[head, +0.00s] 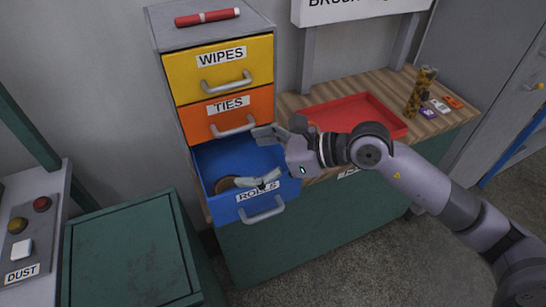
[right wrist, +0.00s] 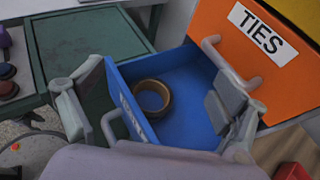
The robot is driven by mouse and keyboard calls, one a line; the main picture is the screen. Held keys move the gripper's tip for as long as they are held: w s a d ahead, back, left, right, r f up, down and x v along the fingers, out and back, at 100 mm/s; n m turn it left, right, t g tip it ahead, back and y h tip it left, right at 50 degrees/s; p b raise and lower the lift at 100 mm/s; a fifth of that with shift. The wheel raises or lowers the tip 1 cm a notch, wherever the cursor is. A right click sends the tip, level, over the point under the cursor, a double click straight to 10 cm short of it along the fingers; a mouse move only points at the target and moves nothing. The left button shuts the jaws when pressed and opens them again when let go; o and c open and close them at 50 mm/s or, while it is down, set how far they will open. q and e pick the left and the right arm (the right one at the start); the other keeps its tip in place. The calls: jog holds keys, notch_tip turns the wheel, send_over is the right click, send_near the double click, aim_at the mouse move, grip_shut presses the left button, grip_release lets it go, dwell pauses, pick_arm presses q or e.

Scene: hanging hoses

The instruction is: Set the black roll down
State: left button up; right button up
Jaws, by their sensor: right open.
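A brown ring-shaped roll (head: 225,184) lies flat on the floor of the open blue drawer (head: 263,207) labelled ROLLS. It also shows in the right wrist view (right wrist: 153,97), between my fingers in the picture and below them. I see no plainly black roll in either view. My right gripper (head: 265,158) is open and empty above the blue drawer, its fingers spread wide and apart from the roll. Part of the roll is hidden behind a finger in the head view. My left gripper is not in view.
The orange TIES drawer (head: 228,115) and yellow WIPES drawer (head: 218,69) above are shut. A red marker-like stick (head: 207,17) lies on the cabinet top. A red tray (head: 345,112) and a yellow-black cylinder (head: 420,92) stand on the bench. A green box (head: 130,250) stands left of the drawer.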

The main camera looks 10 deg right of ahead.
jog(key=b+v, duration=0.1)
jog(key=v, duration=0.4)
jog(key=shift+s, duration=0.1)
dwell(0.4)
